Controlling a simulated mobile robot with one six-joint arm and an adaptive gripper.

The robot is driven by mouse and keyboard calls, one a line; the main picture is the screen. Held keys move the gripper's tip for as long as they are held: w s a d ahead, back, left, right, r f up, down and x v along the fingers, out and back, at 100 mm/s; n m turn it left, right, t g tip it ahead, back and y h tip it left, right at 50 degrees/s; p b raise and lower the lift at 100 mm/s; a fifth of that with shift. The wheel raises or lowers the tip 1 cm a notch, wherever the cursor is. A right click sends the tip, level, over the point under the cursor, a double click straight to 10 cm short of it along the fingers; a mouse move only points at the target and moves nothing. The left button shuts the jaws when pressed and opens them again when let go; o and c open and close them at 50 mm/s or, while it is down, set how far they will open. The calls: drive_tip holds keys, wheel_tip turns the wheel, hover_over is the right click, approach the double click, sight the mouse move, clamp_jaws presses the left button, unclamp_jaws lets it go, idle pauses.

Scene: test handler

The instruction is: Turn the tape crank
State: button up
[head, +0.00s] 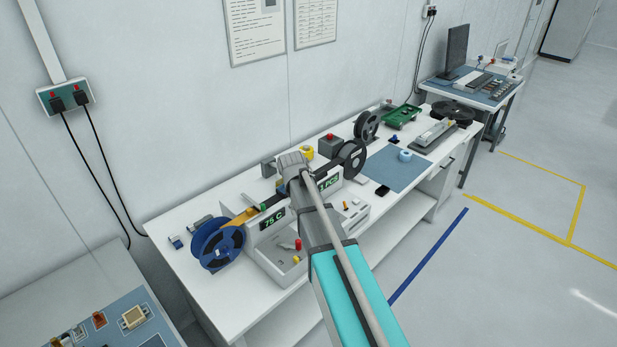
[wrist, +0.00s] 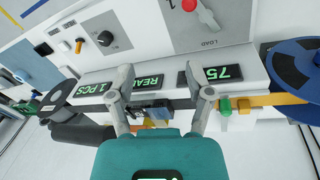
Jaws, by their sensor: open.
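The tape machine (head: 281,254) stands on the white bench, with lit displays reading 75 C and 1 PCS. A blue reel (head: 212,240) is at its left end and a dark reel (head: 354,160) at its right. An orange tape strip (wrist: 268,100) runs from the blue reel. My gripper (wrist: 159,78) is open, its fingers apart over the machine's display edge. Small dark and orange parts (wrist: 155,113) show between the fingers, partly covered by the gripper. I cannot tell which part is the crank. In the head view my arm hides the machine's middle.
A red-handled load lever (wrist: 203,12) and black knob (wrist: 105,38) are on the machine's face. A blue mat (head: 395,172) with a light blue roll (head: 405,156) lies to the right. A green tray (head: 401,116) is farther back. The wall is close behind.

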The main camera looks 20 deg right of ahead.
wheel_tip(320, 180, up, 11)
drive_tip(key=d+m+t+h+p, duration=0.2)
drive_tip(key=m+t+h+p, duration=0.2)
drive_tip(key=m, duration=1.1)
drive_tip(key=shift+w+d+f+t+h+p, duration=0.2)
drive_tip(key=shift+w+d+t+h+p, duration=0.15)
drive_tip(key=shift+h, duration=0.45)
drive_tip(key=shift+f, duration=0.1)
drive_tip(key=s+a+f+n+g+y+b, duration=0.1)
drive_tip(key=a+f+n+g+y+b, duration=0.1)
drive_tip(key=f+n, duration=0.4)
drive_tip(key=s+a+f+n+g+y+b, duration=0.1)
drive_tip(key=a+f+n+g+y+b, duration=0.1)
drive_tip(key=n, duration=0.8)
drive_tip(key=shift+a+f+g+y+b, duration=0.2)
drive_tip(key=shift+f+g+y+b, duration=0.85)
drive_tip(key=shift+f+y, duration=0.9)
drive_tip(key=shift+f+h, duration=0.2)
drive_tip(key=shift+h, duration=0.05)
